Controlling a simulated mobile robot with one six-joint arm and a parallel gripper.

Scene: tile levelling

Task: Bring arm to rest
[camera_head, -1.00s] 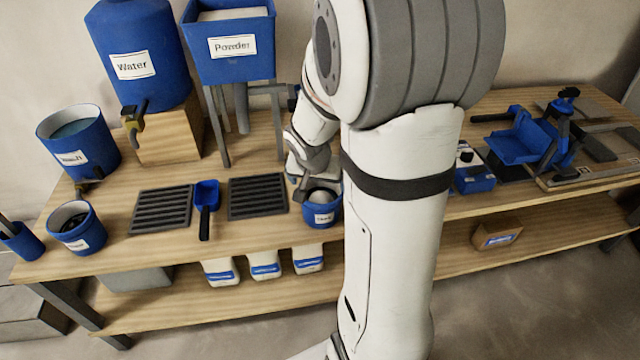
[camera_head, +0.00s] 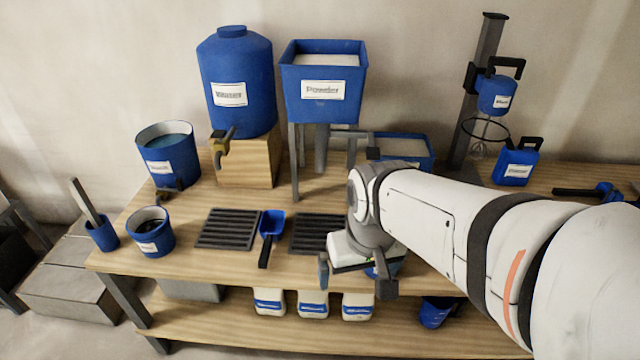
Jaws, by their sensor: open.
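My arm reaches in from the right edge, stretched low across the right half of the view. My gripper (camera_head: 354,277) hangs at the front edge of the workbench (camera_head: 195,268), its two dark fingers spread wide. I see nothing held between them. A small blue bucket (camera_head: 374,272) is mostly hidden behind the gripper, so I cannot tell how far apart they are. A dark grate (camera_head: 315,233) lies on the bench just left of the gripper, partly covered by it.
A blue scoop (camera_head: 271,224) and another grate (camera_head: 230,229) lie further left. The Water tank (camera_head: 237,70) and Powder hopper (camera_head: 322,105) stand behind. A mixer stand (camera_head: 487,50) and blue canister (camera_head: 515,167) are behind the arm. White containers (camera_head: 312,303) sit on the lower shelf.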

